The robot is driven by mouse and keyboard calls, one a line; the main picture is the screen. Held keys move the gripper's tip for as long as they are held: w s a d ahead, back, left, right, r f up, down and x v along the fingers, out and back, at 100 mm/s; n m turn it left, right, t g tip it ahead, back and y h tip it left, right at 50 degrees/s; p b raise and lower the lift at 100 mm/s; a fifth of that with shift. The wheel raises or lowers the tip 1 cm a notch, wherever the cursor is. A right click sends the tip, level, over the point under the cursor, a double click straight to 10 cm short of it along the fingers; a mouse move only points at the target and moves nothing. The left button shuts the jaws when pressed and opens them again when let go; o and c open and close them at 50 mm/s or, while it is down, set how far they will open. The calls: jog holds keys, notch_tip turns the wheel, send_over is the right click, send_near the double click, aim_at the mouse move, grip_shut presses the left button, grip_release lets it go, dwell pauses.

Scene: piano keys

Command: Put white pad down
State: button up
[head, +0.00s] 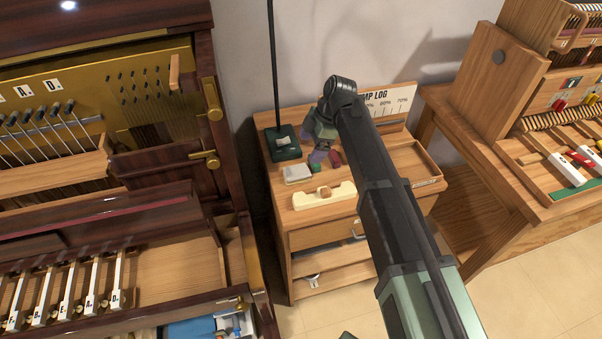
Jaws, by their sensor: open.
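A small white pad (297,174) lies on the top of the small wooden cabinet (289,219), near its left side. My gripper (317,157) is above the cabinet top, just behind and to the right of the pad. Its purple fingertips are open and appear empty. The pad looks apart from the fingers, though the small size makes contact hard to judge. My arm hides part of the cabinet's right side.
A dark green base with a black rod (285,147) stands behind the pad. Small green (316,168) and red (335,158) pieces lie by the fingers. A cream holder (309,200) is in front. An open piano (150,220) stands left, a wooden workbench (520,205) right.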

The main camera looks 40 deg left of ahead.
aim_at(298, 170)
jog(key=b+x, duration=0.4)
jog(key=x, duration=0.1)
jog(key=shift+f+b, duration=0.35)
jog(key=shift+s+f, duration=0.1)
jog(key=shift+f, duration=0.05)
jog(key=b+x, duration=0.5)
jog(key=shift+f, duration=0.15)
jog(key=shift+r, duration=0.25)
jog(key=c, duration=1.1)
jog(key=shift+o, duration=0.2)
jog(key=shift+r, duration=0.1)
notch_tip(298, 170, up, 20)
jog(key=p, duration=2)
